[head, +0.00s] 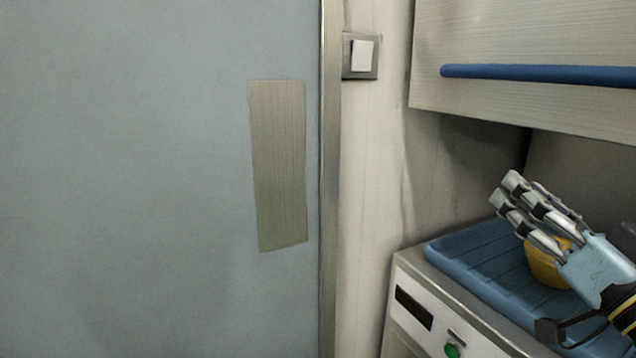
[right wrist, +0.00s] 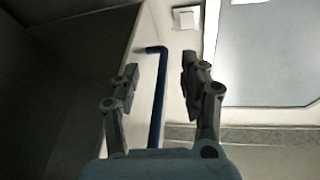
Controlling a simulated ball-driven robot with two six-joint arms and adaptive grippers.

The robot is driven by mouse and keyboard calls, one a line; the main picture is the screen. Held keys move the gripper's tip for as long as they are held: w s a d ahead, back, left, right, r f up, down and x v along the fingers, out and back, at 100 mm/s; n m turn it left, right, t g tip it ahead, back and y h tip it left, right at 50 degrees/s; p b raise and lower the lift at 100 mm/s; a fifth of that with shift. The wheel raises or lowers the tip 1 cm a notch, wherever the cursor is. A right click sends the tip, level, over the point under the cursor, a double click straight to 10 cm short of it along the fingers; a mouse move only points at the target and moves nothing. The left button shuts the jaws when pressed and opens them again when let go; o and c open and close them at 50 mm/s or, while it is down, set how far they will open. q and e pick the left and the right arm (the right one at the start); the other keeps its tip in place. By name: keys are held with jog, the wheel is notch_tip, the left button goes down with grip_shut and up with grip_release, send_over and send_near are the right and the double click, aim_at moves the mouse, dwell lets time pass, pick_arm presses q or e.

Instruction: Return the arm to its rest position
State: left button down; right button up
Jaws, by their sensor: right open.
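My right gripper (head: 507,203) is at the right of the head view, above the blue ribbed tray on the counter. Its fingers point up and to the left. It is open, and nothing shows between its fingers. In the right wrist view its two fingers (right wrist: 158,70) stand apart, with the blue bar of the cabinet seen beyond them. My left gripper is not in view.
A yellow bowl (head: 546,266) is partly hidden behind my right gripper. The blue tray (head: 450,248) lies on a unit with a green button (head: 452,350). A cabinet with a blue bar (head: 540,74) hangs above. A wall switch (head: 361,56) is beside the grey door (head: 150,180).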

notch_tip(320, 180, down, 9)
jog(key=s+a+g+h, duration=0.2)
jog(key=g, duration=0.3)
jog(key=s+d+f+n+g+h, duration=0.1)
jog(key=s+f+g+h, duration=0.1)
jog(key=s+f+g, duration=0.6)
jog(key=s+f+g+h, duration=0.1)
jog(key=s+f+g, duration=0.4)
jog(key=s, duration=0.7)
notch_tip(320, 180, down, 29)
jog(key=s+d+g+b, duration=0.1)
jog(key=s+d+b, duration=0.15)
jog(key=b, duration=0.25)
jog(key=s+d+f+g+b, duration=0.1)
jog(key=s+f+b, duration=0.2)
jog(key=s+f, duration=1.5)
notch_tip(320, 180, down, 4)
jog(key=shift+d+r+m+b, duration=0.2)
jog(key=shift+m+b, duration=0.1)
jog(key=shift+b, duration=0.1)
